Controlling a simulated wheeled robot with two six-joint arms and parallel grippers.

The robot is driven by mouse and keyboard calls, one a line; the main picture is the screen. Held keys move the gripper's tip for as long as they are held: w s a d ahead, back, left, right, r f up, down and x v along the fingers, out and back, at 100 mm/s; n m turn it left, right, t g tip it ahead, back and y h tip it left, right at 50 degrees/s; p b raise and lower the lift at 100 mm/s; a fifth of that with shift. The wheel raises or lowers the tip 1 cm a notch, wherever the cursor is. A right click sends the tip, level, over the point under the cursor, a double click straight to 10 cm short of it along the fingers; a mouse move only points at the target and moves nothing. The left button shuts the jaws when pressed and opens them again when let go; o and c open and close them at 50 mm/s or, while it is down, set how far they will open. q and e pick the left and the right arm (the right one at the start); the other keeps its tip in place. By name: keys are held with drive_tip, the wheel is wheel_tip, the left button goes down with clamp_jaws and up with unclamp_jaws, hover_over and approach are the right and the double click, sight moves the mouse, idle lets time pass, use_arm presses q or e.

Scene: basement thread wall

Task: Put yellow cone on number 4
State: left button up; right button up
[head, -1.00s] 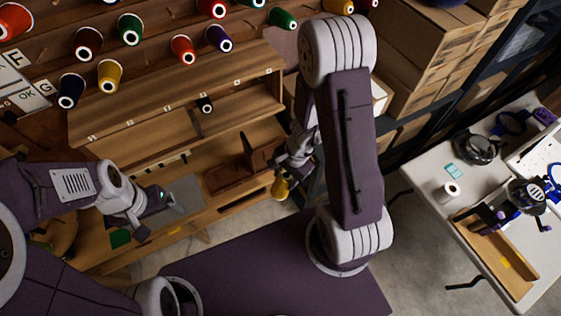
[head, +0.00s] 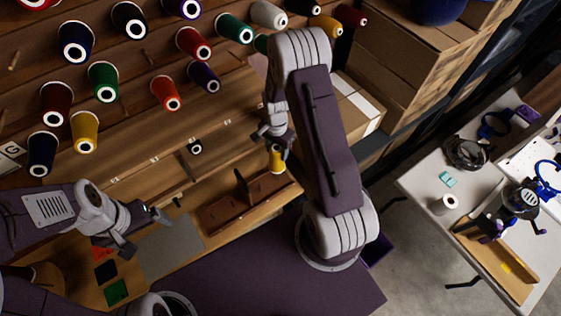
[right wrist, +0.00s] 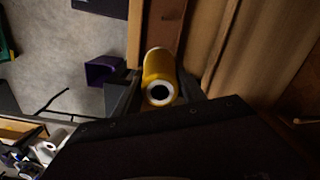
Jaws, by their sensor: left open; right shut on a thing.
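The yellow cone (head: 277,161) is held in my right gripper (head: 276,148), over the right end of the wooden bench. In the right wrist view the yellow cone (right wrist: 160,76) sits between the two fingers, its open end facing the camera. Small white number tags (head: 154,158) run along the wooden shelf edge (head: 135,172); their digits are too small to read, so I cannot tell which is number 4. My left gripper (head: 142,228) is open and empty over the left part of the bench, near a grey mat.
Another yellow cone (head: 85,132) hangs among several coloured cones on the wall. A brown wooden holder (head: 240,205) stands on the bench. Cardboard boxes (head: 360,105) are stacked right of my right arm. A white table (head: 425,185) stands farther right.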

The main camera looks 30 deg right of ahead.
drive_tip(key=shift+w+r, duration=0.15)
drive_tip(key=shift+s+r, duration=0.15)
drive_tip(key=shift+s, duration=0.65)
drive_tip(key=shift+s+b, duration=0.2)
drive_tip(key=shift+b, duration=0.15)
drive_tip(key=shift+f+b, duration=0.3)
drive_tip(key=shift+f, duration=0.25)
drive_tip(key=shift+w+f+b, duration=0.3)
drive_tip(key=shift+f+b, duration=0.1)
drive_tip(key=shift+f, duration=0.15)
drive_tip(key=shift+w+f+b, duration=0.25)
drive_tip(key=shift+f+b, duration=0.1)
drive_tip(key=shift+f, duration=0.5)
drive_tip(key=shift+s+r, duration=0.2)
drive_tip(key=shift+s, duration=0.1)
use_arm(q)
drive_tip(key=f, duration=0.1)
drive_tip(key=s+f, duration=0.1)
drive_tip(key=shift+s+f, duration=0.25)
drive_tip(key=shift+f, duration=0.1)
